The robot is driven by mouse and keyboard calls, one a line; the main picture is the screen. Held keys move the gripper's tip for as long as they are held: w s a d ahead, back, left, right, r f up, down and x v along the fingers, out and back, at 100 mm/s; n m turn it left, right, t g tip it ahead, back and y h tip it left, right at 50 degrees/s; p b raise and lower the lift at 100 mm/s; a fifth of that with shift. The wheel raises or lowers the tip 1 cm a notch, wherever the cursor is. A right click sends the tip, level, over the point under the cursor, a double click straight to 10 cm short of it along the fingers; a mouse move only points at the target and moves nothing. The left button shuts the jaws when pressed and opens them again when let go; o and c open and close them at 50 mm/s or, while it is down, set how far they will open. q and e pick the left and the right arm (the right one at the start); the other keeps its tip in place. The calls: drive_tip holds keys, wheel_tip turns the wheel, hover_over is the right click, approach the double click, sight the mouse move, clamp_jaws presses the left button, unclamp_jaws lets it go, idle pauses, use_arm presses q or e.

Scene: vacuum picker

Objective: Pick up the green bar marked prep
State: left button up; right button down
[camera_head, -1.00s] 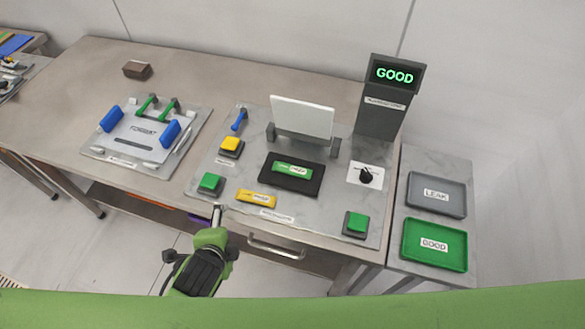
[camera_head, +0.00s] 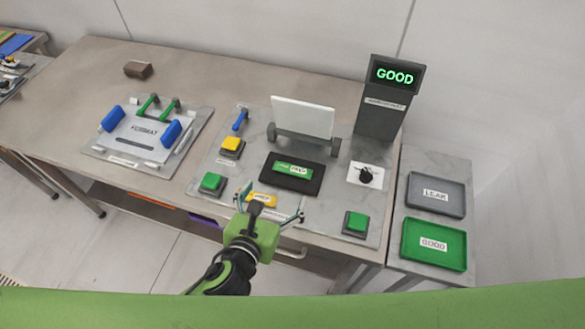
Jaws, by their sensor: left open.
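The green bar (camera_head: 284,168) with a white label lies on a black pad (camera_head: 311,183) in the middle of the marble-look board; its lettering is small. A yellow bar (camera_head: 268,198) with a label lies in front of the pad, partly hidden by my left gripper. My left gripper (camera_head: 271,202) is open and empty, its two fingers spread around the yellow bar's place in the picture, nearer to me than the black pad. I cannot tell its height above the board. My right gripper is not in view.
A green button (camera_head: 212,183) and a yellow button (camera_head: 232,145) stand left of the pad, another green button (camera_head: 356,222) to the right. A white upright panel (camera_head: 302,117) stands behind. A display (camera_head: 394,75) reads GOOD. Trays LEAK (camera_head: 436,194) and GOOD (camera_head: 434,244) lie at right.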

use_arm(q)
approach(292, 170)
drive_tip(key=w, duration=0.2)
drive_tip(key=shift+w+d, duration=0.15)
drive_tip(key=shift+w, duration=0.25)
drive_tip(key=shift+s+d+f+p+x, duration=0.1)
drive_tip(key=shift+f+p+x, duration=0.05)
drive_tip(key=shift+x, duration=0.8)
drive_tip(key=shift+s+d+f+p+x, duration=0.1)
drive_tip(key=shift+f+p+x, duration=0.05)
drive_tip(key=shift+x, duration=0.85)
drive_tip(key=shift+s+d+f+p+x, duration=0.1)
drive_tip(key=shift+p+x, duration=0.05)
drive_tip(key=shift+x, duration=0.8)
drive_tip(key=shift+a, duration=0.1)
drive_tip(key=shift+c, duration=0.3)
drive_tip(key=c, duration=1.1)
